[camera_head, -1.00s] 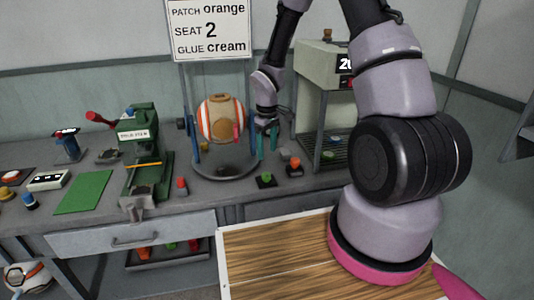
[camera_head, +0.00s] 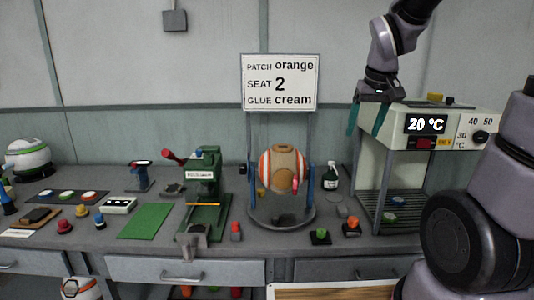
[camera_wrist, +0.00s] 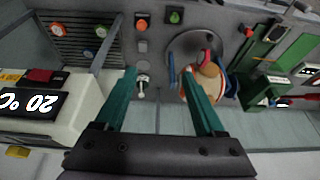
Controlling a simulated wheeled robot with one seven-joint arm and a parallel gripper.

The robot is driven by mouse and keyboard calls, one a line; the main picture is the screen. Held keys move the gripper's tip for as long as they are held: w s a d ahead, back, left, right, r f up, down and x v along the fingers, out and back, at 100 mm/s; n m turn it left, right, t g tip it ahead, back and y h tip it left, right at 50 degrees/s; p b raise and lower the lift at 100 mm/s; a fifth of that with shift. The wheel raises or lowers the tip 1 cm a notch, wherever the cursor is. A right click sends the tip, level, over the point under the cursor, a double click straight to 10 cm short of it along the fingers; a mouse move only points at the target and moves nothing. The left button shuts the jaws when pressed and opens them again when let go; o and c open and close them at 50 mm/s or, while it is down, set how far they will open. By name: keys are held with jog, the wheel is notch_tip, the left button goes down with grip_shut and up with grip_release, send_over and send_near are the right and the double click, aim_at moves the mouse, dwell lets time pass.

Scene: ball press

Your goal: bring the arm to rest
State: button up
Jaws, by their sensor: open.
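My gripper (camera_head: 366,118) is raised in the head view, in front of the left end of the white oven-like box (camera_head: 408,124). Its two teal fingers are apart with nothing between them. In the wrist view my gripper (camera_wrist: 160,100) is open above the bench, with the box to the left and the ball stand to the right. The orange, white and tan ball (camera_head: 284,168) sits in its round stand (camera_head: 262,222), apart from my gripper.
A sign (camera_head: 280,82) reads patch orange, seat 2, glue cream. The box's display reads 20 °C. The wall space above the bench is mostly clear.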

jog(key=s+r+m+t+y, duration=0.1)
jog(key=s+r+m+t, duration=0.2)
jog(key=s+r, duration=0.6)
jog(key=s+m, duration=0.1)
jog(key=s, duration=0.2)
jog(key=shift+s+y, duration=0.15)
jog(key=shift+y, duration=0.25)
